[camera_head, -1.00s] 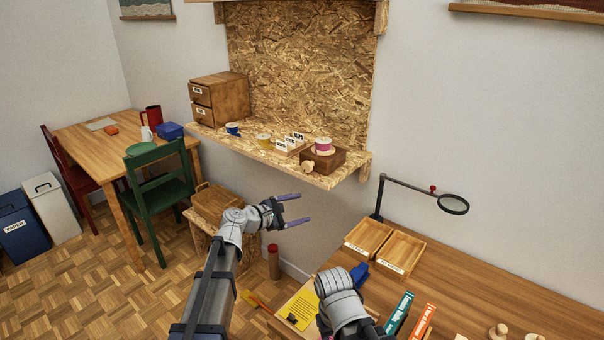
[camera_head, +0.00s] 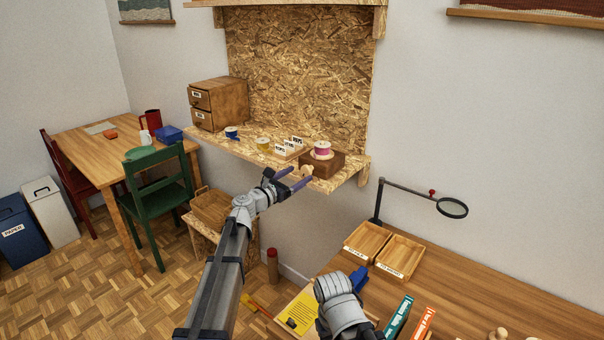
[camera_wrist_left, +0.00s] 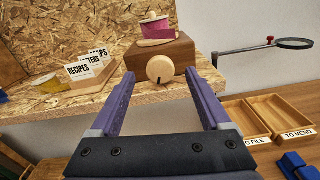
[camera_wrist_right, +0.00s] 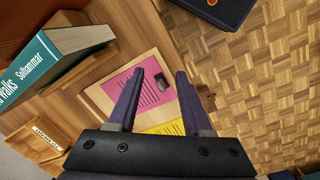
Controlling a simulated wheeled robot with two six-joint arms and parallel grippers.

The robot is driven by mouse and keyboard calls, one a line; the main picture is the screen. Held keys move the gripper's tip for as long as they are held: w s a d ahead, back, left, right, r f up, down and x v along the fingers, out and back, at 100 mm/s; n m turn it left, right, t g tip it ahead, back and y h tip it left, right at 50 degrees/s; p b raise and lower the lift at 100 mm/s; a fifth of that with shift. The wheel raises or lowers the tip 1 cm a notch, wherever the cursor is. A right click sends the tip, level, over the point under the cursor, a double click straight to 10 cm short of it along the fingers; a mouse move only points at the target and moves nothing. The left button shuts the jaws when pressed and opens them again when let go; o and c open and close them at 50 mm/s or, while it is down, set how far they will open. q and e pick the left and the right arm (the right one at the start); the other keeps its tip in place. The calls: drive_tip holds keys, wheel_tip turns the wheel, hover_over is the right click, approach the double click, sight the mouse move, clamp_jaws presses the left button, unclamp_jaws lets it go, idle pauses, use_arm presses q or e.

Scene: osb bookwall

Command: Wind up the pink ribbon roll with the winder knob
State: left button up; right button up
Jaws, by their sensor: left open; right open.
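The pink ribbon roll (camera_head: 322,149) sits on top of a brown wooden winder box (camera_head: 328,164) at the right end of the OSB shelf. It also shows in the left wrist view (camera_wrist_left: 156,28). The round wooden winder knob (camera_wrist_left: 160,69) sticks out of the front of the box, with a dark mark on its face. My left gripper (camera_head: 303,178) is open, in front of the knob. In the left wrist view the knob appears between and beyond the fingertips (camera_wrist_left: 160,82), apparently untouched. My right gripper (camera_wrist_right: 159,75) is open and empty above the desk.
On the shelf (camera_head: 232,144) stand a labelled card holder (camera_head: 290,147), a yellow roll (camera_head: 263,144), a blue roll (camera_head: 231,132) and a drawer cabinet (camera_head: 218,103). A magnifier lamp (camera_head: 452,207) and wooden trays (camera_head: 399,256) are on the desk to the right.

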sight(308, 170)
use_arm(q)
drive_tip(key=shift+x, duration=1.5)
drive_tip(key=shift+c, duration=0.3)
clamp_jaws()
drive_tip(key=shift+m, duration=0.3)
drive_tip(key=shift+s+d+m, duration=0.1)
drive_tip(key=shift+m, duration=3)
